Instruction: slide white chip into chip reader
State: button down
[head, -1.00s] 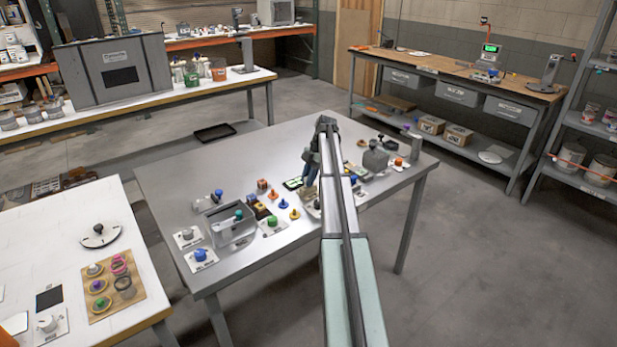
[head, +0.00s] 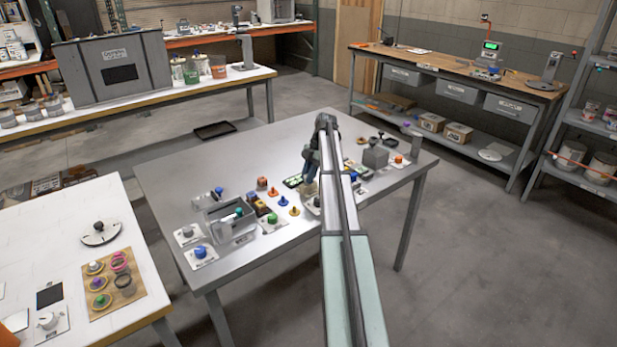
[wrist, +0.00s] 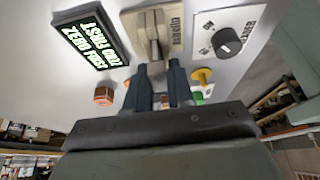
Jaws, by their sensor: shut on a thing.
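My gripper (wrist: 158,78) points down at the work table, its two dark fingers closed on a small pale piece (wrist: 156,68) that I take to be the white chip. The fingers hide most of it. Directly beyond the fingertips lies a beige block with a grey slotted middle and dark lettering (wrist: 172,27), probably the chip reader. I cannot tell whether the chip touches it or has entered it. In the head view my gripper (head: 308,172) is over the middle of the table, and the chip is too small to make out.
A black display with green-white text (wrist: 91,38) lies left of the beige block. A white plate with a black knob (wrist: 228,42) lies right. An orange-brown block (wrist: 104,95) and a yellow peg (wrist: 203,76) are near the fingers. The table's (head: 200,155) back left is mostly clear.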

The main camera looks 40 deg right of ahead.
jog(key=shift+r, duration=1.05)
jog(key=shift+f, duration=1.35)
jog(key=shift+r, duration=0.3)
dwell(0.4)
jog(key=shift+r, duration=1.1)
jog(key=shift+f, duration=1.4)
dwell(0.7)
jog(key=shift+r, duration=0.15)
jog(key=shift+r, duration=1.25)
